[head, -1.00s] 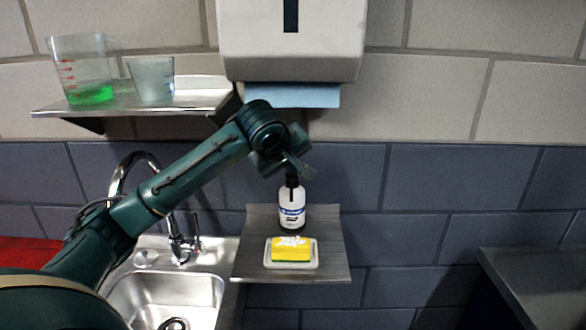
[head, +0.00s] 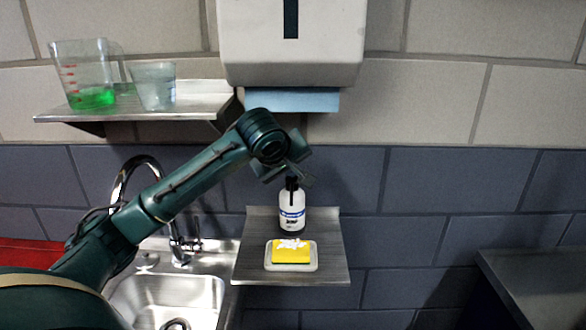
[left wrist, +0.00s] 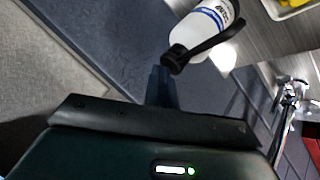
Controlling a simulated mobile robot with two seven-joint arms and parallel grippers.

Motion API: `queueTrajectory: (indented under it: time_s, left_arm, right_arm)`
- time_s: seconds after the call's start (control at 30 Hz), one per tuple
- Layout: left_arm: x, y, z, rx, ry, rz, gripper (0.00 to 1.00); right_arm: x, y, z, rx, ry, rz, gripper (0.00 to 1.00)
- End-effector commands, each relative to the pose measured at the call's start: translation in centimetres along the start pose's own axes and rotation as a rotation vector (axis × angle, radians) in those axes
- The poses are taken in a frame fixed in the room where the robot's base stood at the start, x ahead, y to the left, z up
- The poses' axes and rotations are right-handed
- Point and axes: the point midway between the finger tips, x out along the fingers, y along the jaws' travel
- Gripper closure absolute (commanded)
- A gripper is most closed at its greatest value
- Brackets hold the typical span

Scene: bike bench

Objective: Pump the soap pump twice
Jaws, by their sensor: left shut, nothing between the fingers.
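A white soap bottle (head: 292,217) with a blue label and a black pump head (head: 291,184) stands upright on a small grey shelf. My left gripper (head: 302,174) is shut and empty, close to the pump head; in the head view I cannot tell whether they touch. In the left wrist view the shut fingers (left wrist: 160,85) show just beside the black pump head (left wrist: 178,58), with the white bottle (left wrist: 205,32) beyond. A yellow sponge (head: 290,256) with white foam on top lies in a white dish in front of the bottle. My right gripper is not in view.
The grey shelf (head: 247,262) sits right of a metal sink (head: 175,295) with a curved faucet (head: 121,180). A paper towel dispenser (head: 290,45) hangs above. A beaker with green liquid (head: 88,98) and a clear cup (head: 153,86) stand on the upper left shelf. A grey counter (head: 540,280) is at right.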

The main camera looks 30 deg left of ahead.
Motion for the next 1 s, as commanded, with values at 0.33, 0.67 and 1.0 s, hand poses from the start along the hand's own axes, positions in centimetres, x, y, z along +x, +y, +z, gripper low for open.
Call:
queueTrajectory:
  time_s: [0.33, 0.67, 1.0]
  left_arm:
    - [0.1, -0.2, 0.2, 0.004, -0.012, -0.017, 1.00]
    - [-2.4, 1.7, -1.6, 0.003, -0.006, -0.007, 1.00]
    - [-4.0, 2.9, -2.9, 0.002, -0.003, -0.005, 1.00]
  right_arm:
    - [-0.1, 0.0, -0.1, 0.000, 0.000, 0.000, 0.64]
    - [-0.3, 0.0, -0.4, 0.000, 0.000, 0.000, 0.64]
    - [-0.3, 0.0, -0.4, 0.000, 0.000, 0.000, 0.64]
